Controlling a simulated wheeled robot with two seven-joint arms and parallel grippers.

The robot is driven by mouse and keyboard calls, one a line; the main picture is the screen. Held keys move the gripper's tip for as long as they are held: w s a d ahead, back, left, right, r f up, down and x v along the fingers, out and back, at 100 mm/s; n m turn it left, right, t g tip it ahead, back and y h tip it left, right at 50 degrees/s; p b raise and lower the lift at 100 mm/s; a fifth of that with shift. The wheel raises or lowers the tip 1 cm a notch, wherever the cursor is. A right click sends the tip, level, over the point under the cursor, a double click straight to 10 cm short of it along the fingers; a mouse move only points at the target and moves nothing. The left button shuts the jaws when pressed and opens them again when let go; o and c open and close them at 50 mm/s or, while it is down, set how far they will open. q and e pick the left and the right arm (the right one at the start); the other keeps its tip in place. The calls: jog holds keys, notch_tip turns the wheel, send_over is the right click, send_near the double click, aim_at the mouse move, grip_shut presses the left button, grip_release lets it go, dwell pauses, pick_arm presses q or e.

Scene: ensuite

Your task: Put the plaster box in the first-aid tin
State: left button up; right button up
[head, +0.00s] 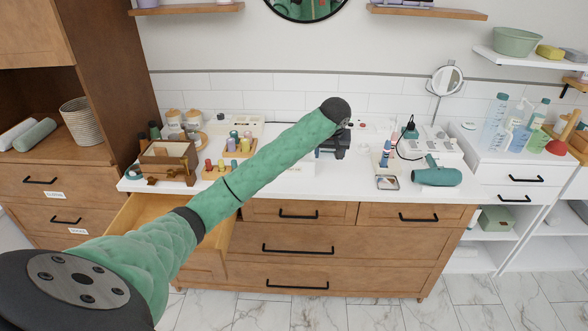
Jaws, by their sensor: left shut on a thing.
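My left arm reaches from the lower left across the counter, and my left gripper (337,149) points down over its back middle. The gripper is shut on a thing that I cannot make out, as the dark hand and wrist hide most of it. I cannot pick out the plaster box or the first-aid tin with certainty. A pale green box (495,219) stands on the low white shelf at the right, and I cannot tell what it is. My right gripper is not in view.
The white counter (285,185) has clear room along its front. An open wooden box (169,160) and small trays of bottles stand at the left. A teal hair dryer (437,174) and a mirror (446,80) are at the right. A drawer (150,214) stands open at the left.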

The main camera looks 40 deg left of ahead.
pick_arm(q)
jog(key=shift+w+a+r, duration=0.4)
jog(key=shift+a+r, duration=0.05)
jog(key=shift+w+a+n, duration=0.15)
jog(key=shift+a+n, duration=0.15)
jog(key=shift+a, duration=0.05)
jog(key=p, duration=0.5)
send_over(305, 167)
jog(key=a, duration=0.3)
notch_tip(305, 167, down, 7)
jog(key=shift+w+d+f+p, duration=0.15)
jog(key=shift+d+f+p, duration=0.2)
jog(key=shift+f, duration=0.2)
jog(key=shift+f+p, duration=0.5)
jog(key=shift+f, duration=0.75)
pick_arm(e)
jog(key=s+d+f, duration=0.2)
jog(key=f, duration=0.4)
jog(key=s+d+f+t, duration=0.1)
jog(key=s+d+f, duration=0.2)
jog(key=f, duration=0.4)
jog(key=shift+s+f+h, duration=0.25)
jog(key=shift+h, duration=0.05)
